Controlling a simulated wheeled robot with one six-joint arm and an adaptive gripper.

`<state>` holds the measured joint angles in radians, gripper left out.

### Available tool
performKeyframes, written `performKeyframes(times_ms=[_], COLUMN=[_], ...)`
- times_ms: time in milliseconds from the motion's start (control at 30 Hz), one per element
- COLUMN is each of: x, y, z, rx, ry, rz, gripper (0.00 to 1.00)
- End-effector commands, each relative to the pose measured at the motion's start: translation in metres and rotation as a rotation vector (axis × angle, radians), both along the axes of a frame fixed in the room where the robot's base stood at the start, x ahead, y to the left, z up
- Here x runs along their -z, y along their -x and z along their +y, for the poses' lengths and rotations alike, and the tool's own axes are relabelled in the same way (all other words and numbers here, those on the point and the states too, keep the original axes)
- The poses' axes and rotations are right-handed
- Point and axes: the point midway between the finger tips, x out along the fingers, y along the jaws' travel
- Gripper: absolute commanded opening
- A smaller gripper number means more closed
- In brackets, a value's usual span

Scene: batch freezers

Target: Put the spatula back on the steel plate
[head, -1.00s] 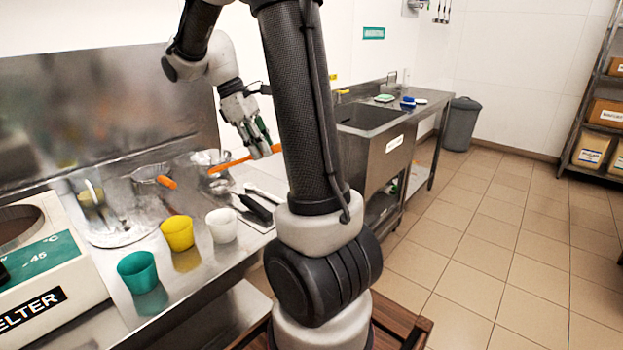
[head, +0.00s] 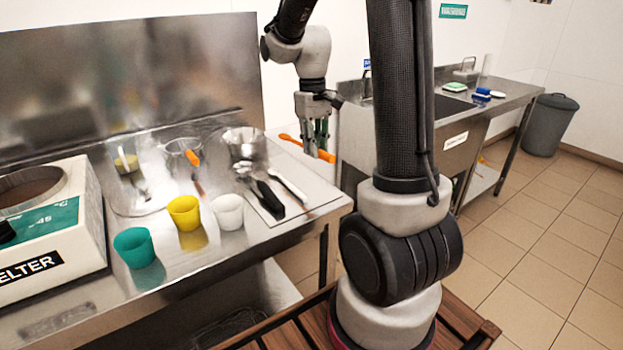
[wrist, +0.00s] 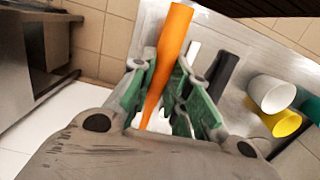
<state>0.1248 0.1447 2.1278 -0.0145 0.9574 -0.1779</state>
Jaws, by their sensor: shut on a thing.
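My gripper (head: 315,142) is shut on the orange spatula (head: 327,156) and holds it in the air near the right end of the counter. In the wrist view the spatula's orange handle (wrist: 168,60) sits between the green fingers of my gripper (wrist: 163,82) and sticks out past them. The spatula's other end is partly hidden by the fingers. The steel plate (head: 292,207) lies on the counter's right part, in front of and below my gripper. A black-handled tool (head: 268,196) and a white-handled tool (head: 290,186) lie on it. The spatula is apart from the plate.
White (head: 228,211), yellow (head: 184,212) and teal (head: 135,246) cups stand along the counter's front. Metal bowls (head: 245,146) stand behind. A white machine (head: 60,240) is at the left. A sink unit (head: 462,140) stands beyond the counter's right end.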

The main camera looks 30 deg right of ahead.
Motion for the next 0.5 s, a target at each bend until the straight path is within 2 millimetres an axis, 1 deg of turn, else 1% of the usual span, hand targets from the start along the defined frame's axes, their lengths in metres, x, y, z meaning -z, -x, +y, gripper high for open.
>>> performKeyframes(times_ms=[167,233,267,400,500], x=[0.000,0.004,0.007,0.035,0.052], y=[-0.002,-0.002,-0.002,-0.001,-0.001], z=[-0.001,-0.001,-0.001,-0.001,-0.001], rx=[0.028,0.031,0.031,0.030,0.029], ry=[-0.008,-0.012,-0.012,-0.013,-0.013], rz=[-0.058,-0.072,-0.077,-0.081,-0.081], gripper=[0.00,0.00,0.00,0.00,0.00])
